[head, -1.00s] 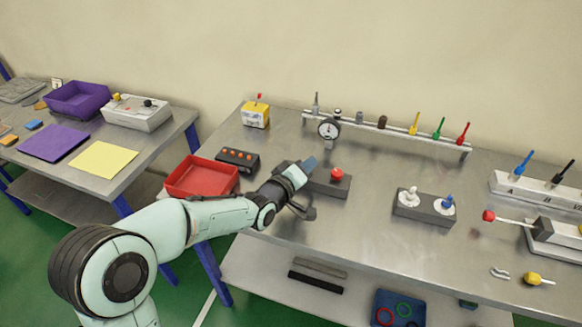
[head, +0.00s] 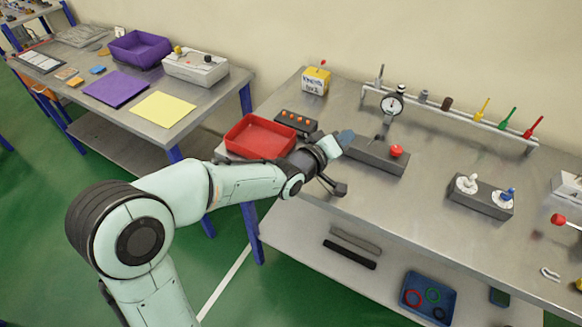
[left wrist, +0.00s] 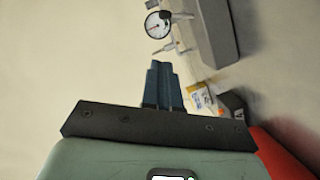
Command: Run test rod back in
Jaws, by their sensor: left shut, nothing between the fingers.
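A red ball knob (head: 558,219) at the right edge of the head view sits on a light rod (head: 571,224) that runs out of the picture. A long dark grey block (head: 368,154) on the bench carries a red button (head: 396,151) at its right end and a small dark lever (head: 379,138). My left gripper (head: 345,139) is at the block's left end, its fingers closed and empty; whether it touches the block I cannot tell. Its shut blue-grey fingers (left wrist: 162,85) show in the left wrist view, near the dial gauge (left wrist: 157,25). My right gripper is not in view.
A red tray (head: 230,138) and a box with orange buttons (head: 298,122) lie left of my gripper. The yellow box (head: 315,82) and dial gauge (head: 392,104) stand behind it. A block with white and blue knobs (head: 481,201) is to the right. The bench between is clear.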

